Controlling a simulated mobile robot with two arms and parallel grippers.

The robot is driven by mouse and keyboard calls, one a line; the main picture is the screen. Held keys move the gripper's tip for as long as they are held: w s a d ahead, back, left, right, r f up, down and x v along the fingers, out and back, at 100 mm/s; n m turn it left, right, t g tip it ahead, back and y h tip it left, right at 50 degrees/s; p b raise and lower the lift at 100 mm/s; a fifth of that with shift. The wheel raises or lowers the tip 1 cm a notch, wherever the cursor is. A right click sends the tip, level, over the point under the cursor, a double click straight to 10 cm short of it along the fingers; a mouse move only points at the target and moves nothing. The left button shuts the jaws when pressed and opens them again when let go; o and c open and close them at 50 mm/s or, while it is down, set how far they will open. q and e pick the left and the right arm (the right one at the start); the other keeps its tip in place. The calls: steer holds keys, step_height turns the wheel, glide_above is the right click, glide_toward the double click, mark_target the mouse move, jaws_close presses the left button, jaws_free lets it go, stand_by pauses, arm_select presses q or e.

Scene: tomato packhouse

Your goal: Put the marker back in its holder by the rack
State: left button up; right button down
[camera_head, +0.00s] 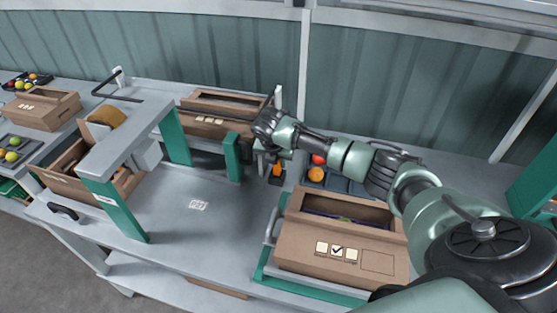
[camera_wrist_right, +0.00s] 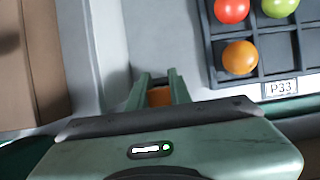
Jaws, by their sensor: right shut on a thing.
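My right gripper (camera_head: 268,160) is over the table between the back box and the tomato tray, pointing down. It is shut on a small orange thing, apparently the marker (camera_head: 277,170), whose lower end looks dark in the head view. In the right wrist view the orange marker (camera_wrist_right: 160,97) shows between the two fingers of the right gripper (camera_wrist_right: 159,88), mostly hidden by them. I cannot pick out the marker's holder for certain; the gripper and arm cover part of that area. My left gripper is not in view.
A dark tray (camera_head: 343,184), also in the right wrist view (camera_wrist_right: 208,55), holds tomatoes beside the gripper. A cardboard box (camera_head: 300,262) with a ticked square stands in front. Green posts (camera_head: 232,157) and another box (camera_head: 205,127) stand left. The table's middle (camera_head: 190,235) is clear.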

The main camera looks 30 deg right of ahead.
steer(key=shift+f, duration=0.5)
steer(key=c, duration=1.2)
jaws_free()
steer(key=shift+c, duration=0.4)
steer(key=shift+c, duration=1.3)
step_height(320, 180, up, 7)
steer(key=p, duration=0.7)
steer(key=shift+p, duration=0.35)
